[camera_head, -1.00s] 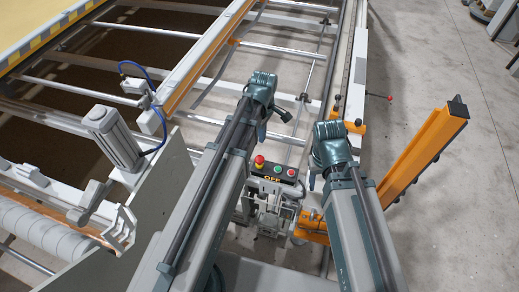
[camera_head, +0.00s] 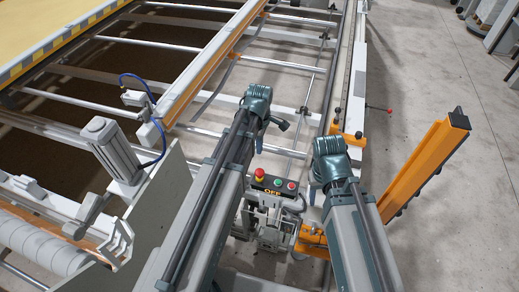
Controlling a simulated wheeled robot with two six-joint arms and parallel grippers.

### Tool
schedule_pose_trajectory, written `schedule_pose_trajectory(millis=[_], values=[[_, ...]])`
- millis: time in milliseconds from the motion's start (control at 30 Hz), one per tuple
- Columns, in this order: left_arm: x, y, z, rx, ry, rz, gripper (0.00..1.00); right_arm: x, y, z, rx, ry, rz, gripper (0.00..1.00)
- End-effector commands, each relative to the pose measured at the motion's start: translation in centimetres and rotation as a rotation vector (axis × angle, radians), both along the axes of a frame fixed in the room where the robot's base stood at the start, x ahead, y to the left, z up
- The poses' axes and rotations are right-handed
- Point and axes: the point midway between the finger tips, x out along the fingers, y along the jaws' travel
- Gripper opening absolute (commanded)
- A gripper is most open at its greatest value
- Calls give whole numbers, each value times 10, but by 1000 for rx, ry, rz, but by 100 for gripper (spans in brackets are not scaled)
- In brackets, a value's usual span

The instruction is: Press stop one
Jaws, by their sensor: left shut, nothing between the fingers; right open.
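A small dark control box (camera_head: 274,184) has a red mushroom button (camera_head: 260,174) on a yellow base at its left end. Red and green buttons sit to its right, and the box front carries the yellow letters "OFF". My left gripper (camera_head: 259,146) points down and is shut and empty. It appears just above the red button in the picture, with a visible gap; its height over the button cannot be told. My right gripper (camera_head: 312,192) is open, to the right of the box and apart from it. Its fingers are mostly hidden behind its wrist.
An orange post (camera_head: 425,160) stands to the right of my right arm. A grey motor cylinder (camera_head: 115,150) and side plate stand at left. The gantry's rails (camera_head: 215,65) stretch behind the box.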

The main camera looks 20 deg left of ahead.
Motion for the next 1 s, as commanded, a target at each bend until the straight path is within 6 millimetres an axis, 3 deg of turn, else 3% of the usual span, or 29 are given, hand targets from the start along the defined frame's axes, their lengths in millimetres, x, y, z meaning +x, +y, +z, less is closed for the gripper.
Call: schedule_pose_trajectory(millis=[33,700,1000], values=[[0,0,-12,0,0,0,0,0,0,-12,0,0,0,50],[0,0,-106,0,0,0,0,0,0,-106,0,0,-1,50],[0,0,-123,0,0,0,0,0,0,-123,0,0,0,50]])
